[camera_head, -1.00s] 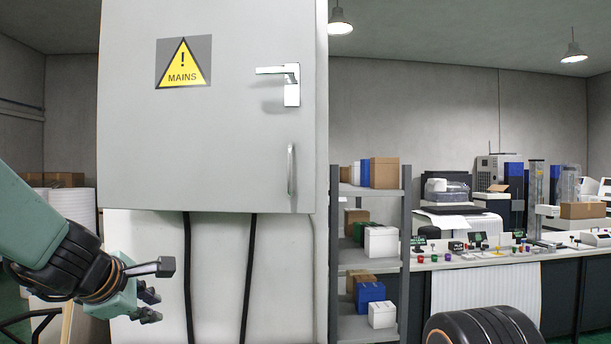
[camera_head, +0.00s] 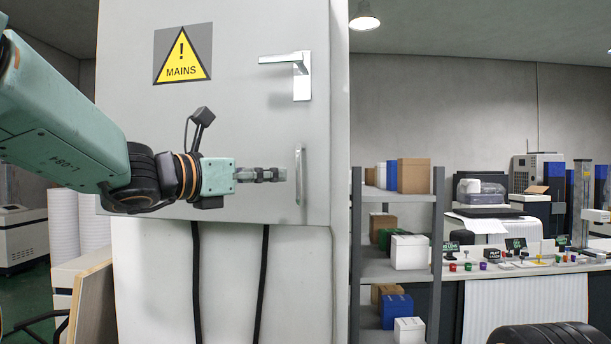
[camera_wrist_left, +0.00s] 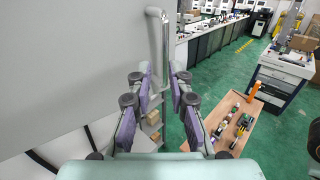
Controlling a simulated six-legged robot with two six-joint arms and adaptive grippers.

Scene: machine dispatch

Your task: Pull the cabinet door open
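The cabinet door (camera_head: 230,130) is a grey panel with a yellow MAINS warning sign (camera_head: 182,58); it looks closed. A silver lever (camera_head: 290,68) sits at its upper right, pointing left. Below it is a vertical silver bar handle (camera_head: 300,175). My left gripper (camera_head: 278,174) is level with the bar, just left of it in the head view. In the left wrist view, the open fingers (camera_wrist_left: 160,78) point at the bar handle (camera_wrist_left: 161,45), which lies ahead between the fingertips. Whether they touch it cannot be told. My right gripper is not in view.
A grey shelf (camera_head: 438,235) with several boxes stands right of the cabinet. A workbench (camera_head: 480,270) with machines is beyond it. Black cables (camera_head: 195,270) hang below the door. A wooden panel (camera_head: 93,300) stands at lower left. The wrist view shows open green floor (camera_wrist_left: 230,75).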

